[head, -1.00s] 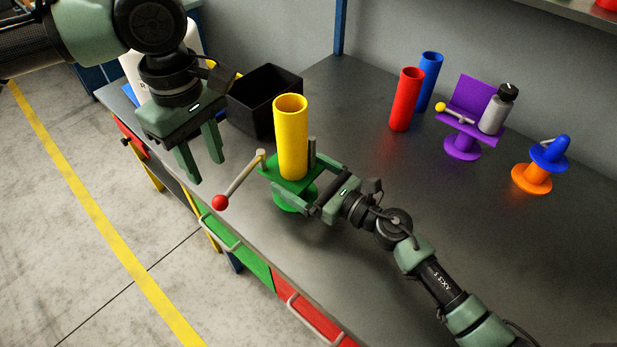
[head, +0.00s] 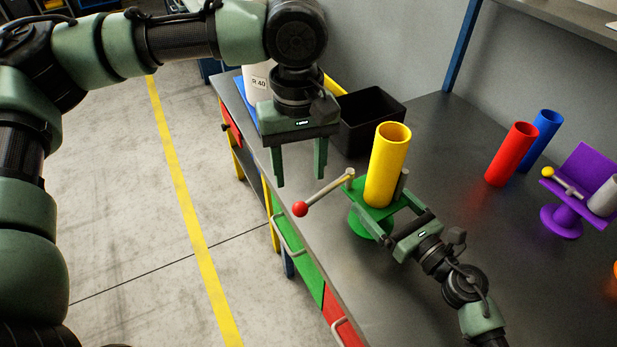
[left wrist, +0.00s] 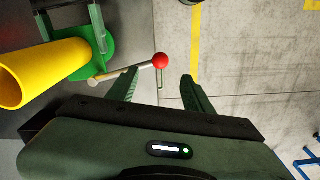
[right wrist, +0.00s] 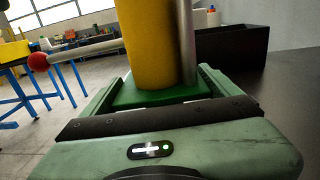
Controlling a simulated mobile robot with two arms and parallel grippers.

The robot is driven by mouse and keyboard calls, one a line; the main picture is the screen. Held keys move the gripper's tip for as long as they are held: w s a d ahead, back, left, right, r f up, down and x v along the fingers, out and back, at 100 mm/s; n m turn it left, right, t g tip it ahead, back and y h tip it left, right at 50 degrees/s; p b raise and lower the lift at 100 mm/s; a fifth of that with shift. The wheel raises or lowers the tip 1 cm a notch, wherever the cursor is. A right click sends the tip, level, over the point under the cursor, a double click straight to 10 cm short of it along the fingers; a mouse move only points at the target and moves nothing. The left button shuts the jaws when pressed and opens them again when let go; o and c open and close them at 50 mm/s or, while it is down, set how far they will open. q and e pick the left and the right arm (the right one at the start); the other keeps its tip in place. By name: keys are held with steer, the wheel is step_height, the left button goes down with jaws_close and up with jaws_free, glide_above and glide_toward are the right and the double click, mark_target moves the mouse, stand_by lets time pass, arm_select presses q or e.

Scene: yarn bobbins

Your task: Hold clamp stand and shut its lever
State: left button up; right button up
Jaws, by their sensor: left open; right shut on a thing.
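The green clamp stand (head: 370,222) stands on the workbench with a yellow tube (head: 387,165) upright on its plate. Its grey lever with a red ball (head: 300,208) sticks out to the left, over the bench's front edge. My right gripper (head: 382,212) is shut on the stand's green plate, which also shows between its fingers in the right wrist view (right wrist: 160,95). My left gripper (head: 299,184) is open and empty, pointing down above the red ball, and apart from it in the head view. In the left wrist view the red ball (left wrist: 160,60) lies between and beyond the open fingers.
A black bin (head: 368,125) stands behind the stand. Red (head: 512,155) and blue (head: 543,138) tubes and a purple stand (head: 580,180) are to the right. A white container (head: 257,85) is at the left end. Bare bench lies between.

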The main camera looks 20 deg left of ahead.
mark_target(302, 204)
arm_select(q)
steer(key=m, duration=0.2)
steer(key=f+m, duration=0.1)
steer(key=m, duration=0.4)
steer(key=shift+f, duration=0.3)
steer(key=m, duration=0.3)
steer(key=f+m, duration=0.1)
steer(key=m, duration=0.1)
steer(key=shift+w+f+m, duration=0.1)
steer(key=shift+m, duration=0.3)
steer(key=shift+f, duration=3.35)
jaws_close()
steer(key=shift+d, duration=0.1)
steer(key=shift+s+d+n, duration=0.25)
steer(key=shift+d+n, duration=0.3)
steer(key=shift+d, duration=0.05)
steer(key=shift+s+d+n, duration=0.3)
steer(key=shift+d+n, duration=0.3)
steer(key=shift+d, duration=0.05)
steer(key=shift+s+d+n, duration=0.25)
steer(key=shift+d+n, duration=0.3)
steer(key=shift+d, duration=0.05)
